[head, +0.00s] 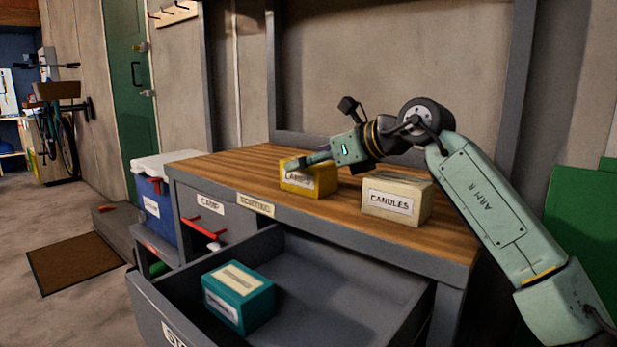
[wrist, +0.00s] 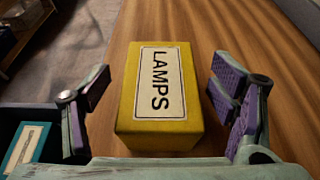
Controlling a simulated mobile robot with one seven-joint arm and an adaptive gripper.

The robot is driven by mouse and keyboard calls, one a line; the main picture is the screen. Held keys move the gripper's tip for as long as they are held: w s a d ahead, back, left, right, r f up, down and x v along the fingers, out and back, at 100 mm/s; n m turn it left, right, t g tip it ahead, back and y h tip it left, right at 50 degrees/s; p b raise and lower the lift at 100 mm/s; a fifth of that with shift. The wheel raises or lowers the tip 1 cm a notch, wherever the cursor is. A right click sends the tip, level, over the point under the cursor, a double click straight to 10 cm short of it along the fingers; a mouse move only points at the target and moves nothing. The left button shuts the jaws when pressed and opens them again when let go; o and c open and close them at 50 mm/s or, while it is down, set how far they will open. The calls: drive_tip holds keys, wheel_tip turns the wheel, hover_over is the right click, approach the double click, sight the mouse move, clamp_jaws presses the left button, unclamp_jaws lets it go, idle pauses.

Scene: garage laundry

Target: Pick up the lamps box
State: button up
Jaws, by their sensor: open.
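The lamps box (head: 312,181) is yellow with a white label and sits on the wooden top of the workbench (head: 245,165). In the wrist view the lamps box (wrist: 159,95) lies between my two fingers, with its LAMPS label facing the camera. My gripper (wrist: 158,95) is open, with one finger on each side of the box and a visible gap on both sides. In the head view my gripper (head: 303,162) is at the box and hides part of its top.
A cream candles box (head: 398,197) stands right of the lamps box. Below, an open drawer (head: 350,290) holds a teal box (head: 240,297). A blue cooler (head: 158,205) with a white lid stands left of the bench.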

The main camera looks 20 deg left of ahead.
drive_tip(key=shift+w+a+f, duration=0.15)
drive_tip(key=shift+a, duration=0.25)
drive_tip(key=shift+c, duration=0.4)
drive_tip(key=c, duration=1.2)
